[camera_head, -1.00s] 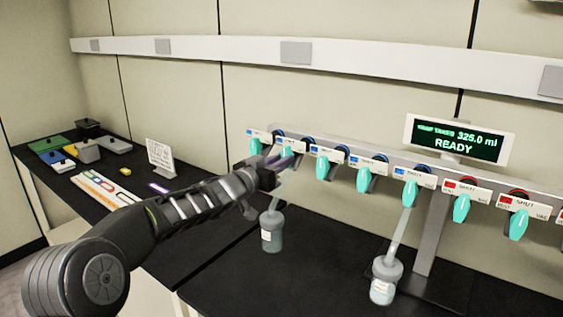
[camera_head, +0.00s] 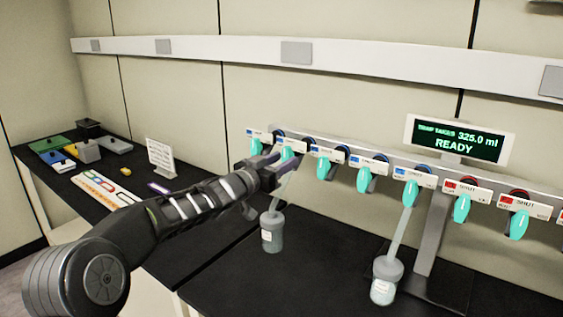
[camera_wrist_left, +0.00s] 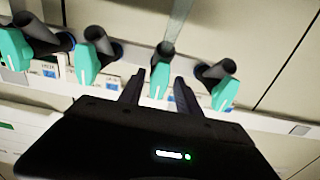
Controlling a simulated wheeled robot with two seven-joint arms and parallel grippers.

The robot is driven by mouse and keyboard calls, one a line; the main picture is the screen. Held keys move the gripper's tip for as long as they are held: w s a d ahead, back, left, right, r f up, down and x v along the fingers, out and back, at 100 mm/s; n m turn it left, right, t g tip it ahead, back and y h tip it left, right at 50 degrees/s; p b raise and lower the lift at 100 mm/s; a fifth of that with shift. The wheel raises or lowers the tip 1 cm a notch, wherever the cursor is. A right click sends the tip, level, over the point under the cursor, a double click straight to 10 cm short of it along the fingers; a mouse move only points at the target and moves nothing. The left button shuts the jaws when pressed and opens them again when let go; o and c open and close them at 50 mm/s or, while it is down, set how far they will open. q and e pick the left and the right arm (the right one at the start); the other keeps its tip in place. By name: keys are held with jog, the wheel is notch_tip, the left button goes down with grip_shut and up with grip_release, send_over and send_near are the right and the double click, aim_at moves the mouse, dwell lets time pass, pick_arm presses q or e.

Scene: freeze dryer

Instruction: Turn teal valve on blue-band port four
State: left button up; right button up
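A row of teal valves hangs on the manifold, several under blue-band labels; port numbers are too small to read. My left gripper (camera_head: 280,162) is at the second valve from the left (camera_head: 287,152). In the left wrist view, my open fingers (camera_wrist_left: 158,95) stand on either side of one teal valve (camera_wrist_left: 160,80), with gaps showing between them and it. Neighbouring teal valves are the leftmost one (camera_head: 256,146), the third (camera_head: 322,168), the fourth (camera_head: 364,180) and the fifth (camera_head: 410,193). My right gripper is not in view.
A flask (camera_head: 271,232) hangs by a tube below my left gripper, and another flask (camera_head: 384,282) hangs under the fifth port. Red-band ports (camera_head: 462,208) lie to the right. A display (camera_head: 457,139) reads READY. Small trays (camera_head: 90,150) sit on the left bench.

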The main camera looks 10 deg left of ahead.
pick_arm(q)
jog(key=shift+s, duration=0.1)
jog(key=b+v, duration=0.2)
jog(key=v, duration=0.5)
jog(key=shift+s, duration=0.3)
jog(key=shift+a, duration=0.1)
